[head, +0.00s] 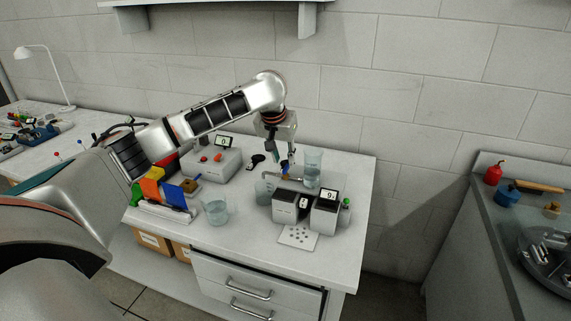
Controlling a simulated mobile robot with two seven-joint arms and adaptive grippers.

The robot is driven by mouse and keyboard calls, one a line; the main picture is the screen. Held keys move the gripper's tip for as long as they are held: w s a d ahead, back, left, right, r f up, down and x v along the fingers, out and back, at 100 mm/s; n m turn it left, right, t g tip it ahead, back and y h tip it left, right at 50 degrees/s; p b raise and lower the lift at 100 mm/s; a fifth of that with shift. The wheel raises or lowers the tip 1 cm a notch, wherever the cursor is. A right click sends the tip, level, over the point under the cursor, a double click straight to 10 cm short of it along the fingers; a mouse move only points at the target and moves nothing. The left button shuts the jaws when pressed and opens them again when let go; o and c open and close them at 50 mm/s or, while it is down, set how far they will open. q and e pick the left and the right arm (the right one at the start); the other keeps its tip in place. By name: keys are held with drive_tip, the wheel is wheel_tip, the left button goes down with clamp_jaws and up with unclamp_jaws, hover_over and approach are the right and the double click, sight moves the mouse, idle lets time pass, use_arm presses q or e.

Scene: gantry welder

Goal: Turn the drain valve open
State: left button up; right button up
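My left gripper (282,158) points down just above the blue handle. Its fingers look apart, with the handle close below or between their tips; I cannot tell whether they touch it. The gripper partly hides the valve, and the handle's angle is too small to read. My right gripper is not in view.
Two grey-white instruments (285,206) with a display stand in front of the glass container. The bench's right edge is clear.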

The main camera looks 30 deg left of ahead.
sight(286, 167)
use_arm(q)
drive_tip(key=shift+x, duration=1.95)
clamp_jaws()
